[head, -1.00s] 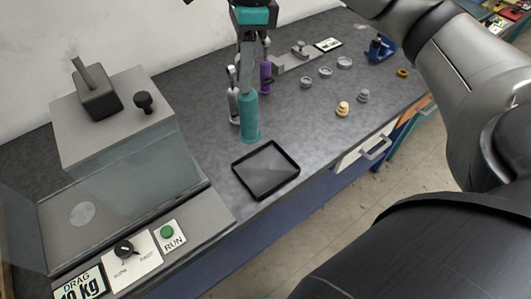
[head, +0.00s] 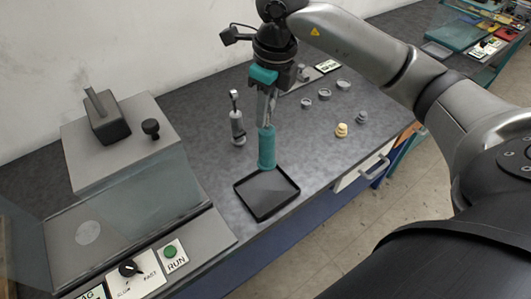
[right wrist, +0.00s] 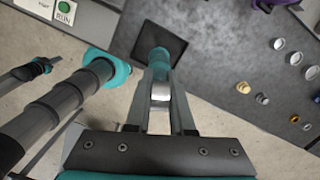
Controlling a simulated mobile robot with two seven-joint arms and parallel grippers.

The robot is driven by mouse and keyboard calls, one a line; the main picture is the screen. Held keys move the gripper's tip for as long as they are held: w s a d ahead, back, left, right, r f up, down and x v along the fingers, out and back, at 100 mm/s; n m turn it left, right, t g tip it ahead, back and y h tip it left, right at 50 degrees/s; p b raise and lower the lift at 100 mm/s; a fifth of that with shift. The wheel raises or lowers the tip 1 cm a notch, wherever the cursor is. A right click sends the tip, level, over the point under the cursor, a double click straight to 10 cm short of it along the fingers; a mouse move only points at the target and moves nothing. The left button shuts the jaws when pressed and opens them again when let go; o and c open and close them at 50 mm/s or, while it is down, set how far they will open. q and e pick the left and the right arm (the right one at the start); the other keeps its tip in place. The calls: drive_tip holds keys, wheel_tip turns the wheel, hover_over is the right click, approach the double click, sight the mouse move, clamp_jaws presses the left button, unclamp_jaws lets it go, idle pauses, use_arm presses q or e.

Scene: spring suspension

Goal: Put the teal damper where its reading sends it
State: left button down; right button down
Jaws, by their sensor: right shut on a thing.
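My right gripper (head: 268,98) is shut on the upper rod of the teal damper (head: 266,148). The damper hangs upright, its lower end at the far edge of the black tray (head: 243,204) in the head view; I cannot tell whether it touches. In the right wrist view the damper (right wrist: 159,62) is between the fingers (right wrist: 160,88), over the dark tray (right wrist: 178,48). The test machine (head: 130,165) stands at the left with its dial (head: 130,268) and green RUN button (head: 170,252). Its reading sign (head: 92,294) is mostly cut off. My left gripper is out of view.
A purple part (right wrist: 268,3) shows at the right wrist view's top edge. Several grey rings (head: 324,94), a yellow stepped piece (head: 341,130) and a grey one (head: 361,118) stand to the right. The bench's front edge is close to the tray.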

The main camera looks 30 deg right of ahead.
sight(265, 151)
wheel_tip(265, 151, down, 12)
drive_tip(key=shift+f, duration=0.25)
idle(0.3)
drive_tip(key=shift+f, duration=0.1)
drive_tip(key=c, duration=0.8)
unclamp_jaws()
drive_tip(key=shift+r, duration=0.2)
drive_tip(key=r, duration=0.4)
drive_tip(key=s+r, duration=0.1)
drive_tip(key=r, duration=0.6)
drive_tip(key=shift+s+d+r, duration=0.15)
drive_tip(key=shift+d+r, duration=0.15)
drive_tip(key=shift+r, duration=0.1)
